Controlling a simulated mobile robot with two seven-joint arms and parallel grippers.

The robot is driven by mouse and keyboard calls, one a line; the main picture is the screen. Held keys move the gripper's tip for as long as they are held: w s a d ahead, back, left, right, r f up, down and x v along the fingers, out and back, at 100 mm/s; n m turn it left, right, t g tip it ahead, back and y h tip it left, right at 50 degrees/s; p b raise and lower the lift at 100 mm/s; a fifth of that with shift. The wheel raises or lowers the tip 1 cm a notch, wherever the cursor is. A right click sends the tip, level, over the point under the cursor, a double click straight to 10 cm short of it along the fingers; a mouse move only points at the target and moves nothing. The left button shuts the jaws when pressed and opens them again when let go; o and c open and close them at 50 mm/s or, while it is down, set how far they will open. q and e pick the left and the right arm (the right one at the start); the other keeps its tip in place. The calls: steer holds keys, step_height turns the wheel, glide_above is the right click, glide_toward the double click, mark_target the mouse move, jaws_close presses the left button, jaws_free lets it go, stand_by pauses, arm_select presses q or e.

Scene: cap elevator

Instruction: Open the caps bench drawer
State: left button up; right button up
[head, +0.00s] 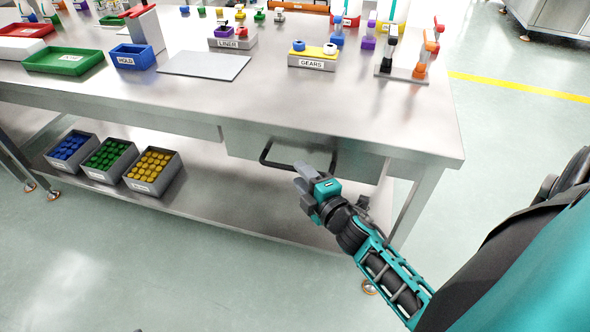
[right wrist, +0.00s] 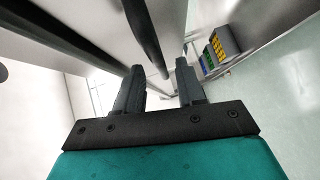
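The bench drawer (head: 245,142) is a grey metal front under the tabletop, toward the right end of the bench, and looks closed. Its black bar handle (head: 266,153) sticks out from the front. My right gripper (head: 302,179) is at the handle's lower edge, in front of the drawer. In the right wrist view its two fingers (right wrist: 160,82) stand apart, and a dark bar, which looks like the handle (right wrist: 146,35), runs into the gap between them. Whether a finger touches the bar I cannot tell.
The metal bench (head: 300,95) carries bins, labelled blocks and small coloured parts. On the lower shelf stand boxes of blue caps (head: 68,146), green caps (head: 107,154) and yellow caps (head: 150,170). The floor in front of the bench is clear.

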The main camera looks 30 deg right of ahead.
steer(key=shift+w+d+f, duration=0.1)
steer(key=shift+w+f, duration=0.05)
steer(key=shift+w, duration=0.8)
steer(key=shift+w+f, duration=0.1)
steer(key=shift+w, duration=0.85)
steer(key=shift+c, duration=0.2)
jaws_close()
